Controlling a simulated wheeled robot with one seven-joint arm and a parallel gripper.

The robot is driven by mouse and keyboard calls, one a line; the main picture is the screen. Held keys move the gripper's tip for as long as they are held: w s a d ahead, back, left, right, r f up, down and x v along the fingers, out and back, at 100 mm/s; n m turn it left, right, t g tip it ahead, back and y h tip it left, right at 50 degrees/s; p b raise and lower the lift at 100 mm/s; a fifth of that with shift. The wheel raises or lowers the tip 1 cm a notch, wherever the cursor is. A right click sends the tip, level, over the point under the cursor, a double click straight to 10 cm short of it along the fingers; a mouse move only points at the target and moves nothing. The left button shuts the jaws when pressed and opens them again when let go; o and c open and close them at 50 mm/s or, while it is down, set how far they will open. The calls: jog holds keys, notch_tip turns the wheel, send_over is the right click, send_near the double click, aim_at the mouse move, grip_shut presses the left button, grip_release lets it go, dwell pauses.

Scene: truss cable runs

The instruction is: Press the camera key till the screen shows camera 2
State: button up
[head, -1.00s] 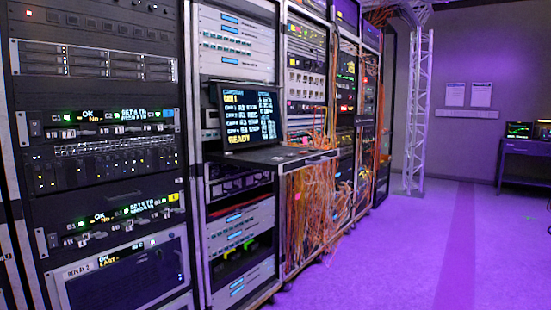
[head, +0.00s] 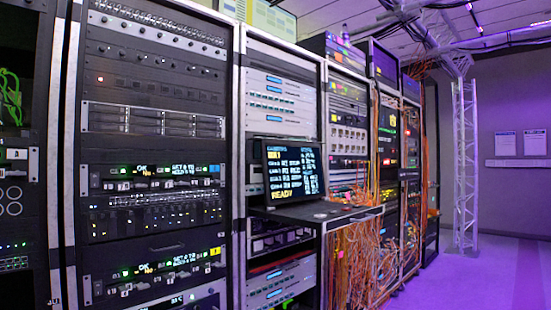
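A screen (head: 290,168) stands open above a pull-out shelf in the rack row, right of the middle of the head view. It shows a list headed by a camera line, with a highlighted yellow line that seems to read CAM 1 and the word READY at the bottom. The pull-out shelf (head: 318,212) sticks out below the screen; its keys are too small and edge-on to tell apart, so I cannot pick out the camera key. My gripper is not in view.
Tall equipment racks (head: 150,120) fill the left and middle. Loose orange cables (head: 352,262) hang below the shelf. Open purple floor (head: 485,275) lies to the right, with a white truss tower (head: 466,165) at the back.

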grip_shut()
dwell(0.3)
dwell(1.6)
